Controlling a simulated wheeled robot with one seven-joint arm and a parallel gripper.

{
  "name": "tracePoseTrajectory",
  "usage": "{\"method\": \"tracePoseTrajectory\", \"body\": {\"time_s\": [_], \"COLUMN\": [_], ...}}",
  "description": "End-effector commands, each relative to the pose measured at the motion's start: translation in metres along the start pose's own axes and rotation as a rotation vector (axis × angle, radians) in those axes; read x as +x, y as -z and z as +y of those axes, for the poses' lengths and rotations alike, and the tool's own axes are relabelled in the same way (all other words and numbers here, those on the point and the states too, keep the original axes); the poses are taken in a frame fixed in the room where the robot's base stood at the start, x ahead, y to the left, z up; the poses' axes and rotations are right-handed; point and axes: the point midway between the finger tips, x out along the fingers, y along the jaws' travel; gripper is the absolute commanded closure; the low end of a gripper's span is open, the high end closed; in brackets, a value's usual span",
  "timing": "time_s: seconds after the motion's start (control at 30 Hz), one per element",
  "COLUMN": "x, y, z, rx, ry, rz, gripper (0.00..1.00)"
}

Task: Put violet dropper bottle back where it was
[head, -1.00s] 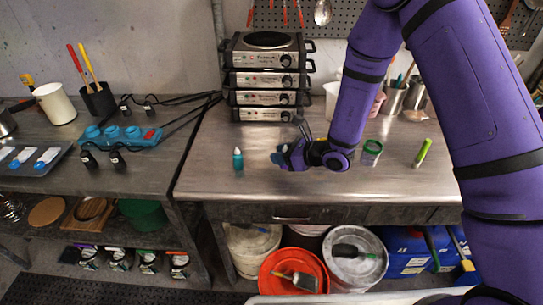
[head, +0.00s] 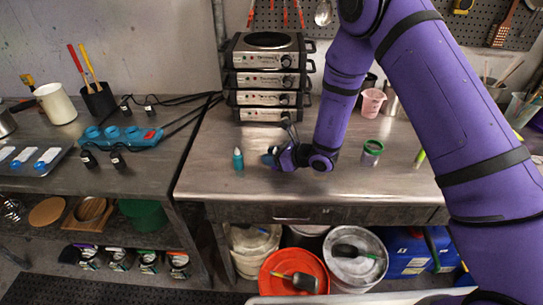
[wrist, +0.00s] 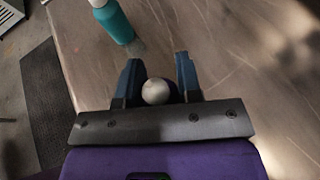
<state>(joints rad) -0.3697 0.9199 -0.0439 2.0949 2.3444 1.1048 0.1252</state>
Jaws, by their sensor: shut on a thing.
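My gripper (head: 270,158) is low over the metal bench, just right of a teal dropper bottle (head: 238,159). In the wrist view my gripper (wrist: 160,75) has its two blue fingers on either side of the violet dropper bottle (wrist: 172,87). The bottle's pale round tip points toward the camera, and only a little of its dark violet body shows. My fingers and wrist hide it in the head view. I cannot tell whether its base touches the bench. The teal bottle (wrist: 115,22) stands upright beyond my left finger, apart from it.
A green-rimmed jar (head: 371,153) stands right of my wrist, and a green marker (head: 419,158) lies farther right. Stacked hot plates (head: 268,80) stand behind. A pink beaker (head: 372,102) is at the back. The bench front is clear near my gripper.

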Motion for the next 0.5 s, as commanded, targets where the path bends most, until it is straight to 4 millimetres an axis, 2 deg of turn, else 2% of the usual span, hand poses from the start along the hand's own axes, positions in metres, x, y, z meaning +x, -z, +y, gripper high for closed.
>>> {"method": "tracePoseTrajectory", "body": {"time_s": [0.07,0.1,0.2,0.5], "x": [0.0006,0.0008,0.0007,0.0002], "y": [0.0016,0.0017,0.0015,0.0002], "z": [0.0,0.0001,0.0001,0.0001], "rx": [0.0,0.0,0.0,0.0], "ry": [0.0,0.0,0.0,0.0], "rz": [0.0,0.0,0.0,0.0], "gripper": [0.91,0.63,0.42,0.42]}}
